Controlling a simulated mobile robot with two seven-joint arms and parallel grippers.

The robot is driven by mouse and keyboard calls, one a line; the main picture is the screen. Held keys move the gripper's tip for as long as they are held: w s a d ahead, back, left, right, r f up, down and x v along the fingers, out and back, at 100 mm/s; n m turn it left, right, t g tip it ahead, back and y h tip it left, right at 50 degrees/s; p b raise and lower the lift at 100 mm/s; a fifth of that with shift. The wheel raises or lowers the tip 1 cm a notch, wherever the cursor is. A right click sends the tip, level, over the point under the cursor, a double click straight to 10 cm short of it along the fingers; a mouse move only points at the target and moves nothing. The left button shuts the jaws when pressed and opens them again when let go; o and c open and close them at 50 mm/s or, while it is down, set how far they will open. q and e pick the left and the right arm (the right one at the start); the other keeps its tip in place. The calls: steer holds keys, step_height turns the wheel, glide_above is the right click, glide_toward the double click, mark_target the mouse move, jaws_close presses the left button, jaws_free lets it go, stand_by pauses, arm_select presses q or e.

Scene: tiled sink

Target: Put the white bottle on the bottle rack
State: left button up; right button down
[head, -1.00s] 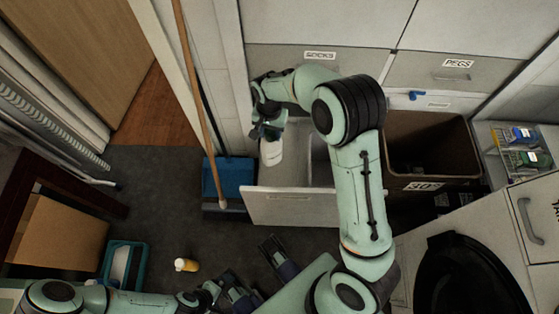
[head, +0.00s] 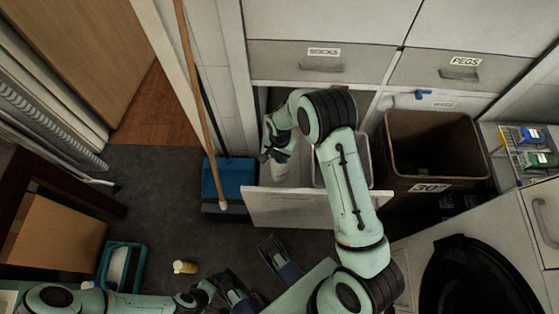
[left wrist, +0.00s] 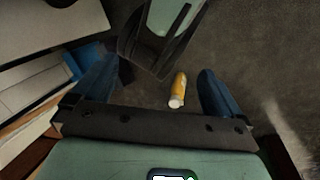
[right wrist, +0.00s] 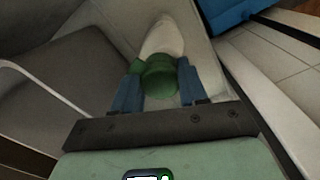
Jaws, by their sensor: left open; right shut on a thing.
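The white bottle (head: 279,170) has a green cap and sits between the fingers of my right gripper (right wrist: 158,80). In the right wrist view the bottle's white body (right wrist: 164,36) points away from the gripper, and the fingers flank the green cap. In the head view the bottle is inside the left part of the open pull-out drawer (head: 305,205); I cannot tell if it touches the drawer floor. I cannot make out a bottle rack for certain. My left gripper (left wrist: 157,85) is open and empty, low over the floor.
A yellow bottle with a white cap (head: 185,267) lies on the dark floor. A grey bin stands inside the drawer on the right. A brown bin (head: 430,150) is right of the drawer. A blue dustpan (head: 228,178) and a broom handle (head: 196,90) are to its left.

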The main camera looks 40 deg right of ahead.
step_height(320, 180, down, 5)
steer(key=shift+r+b, duration=0.2)
steer(key=shift+b, duration=0.25)
steer(key=shift+c, duration=1.7)
jaws_free()
arm_select(q)
steer(key=shift+w+a+f+t, duration=0.35)
steer(key=shift+w+f, duration=0.25)
steer(key=shift+w, duration=0.15)
steer(key=shift+g, duration=0.75)
steer(key=s+r+p, duration=0.1)
steer(key=s+d+r, duration=0.1)
steer(key=s+r+p, duration=0.1)
steer(key=s, duration=0.1)
steer(key=shift+d+r+p, duration=0.15)
steer(key=shift+d+p, duration=0.2)
steer(key=shift+d, duration=0.05)
arm_select(e)
step_height(320, 180, up, 12)
steer(key=shift+r, duration=0.1)
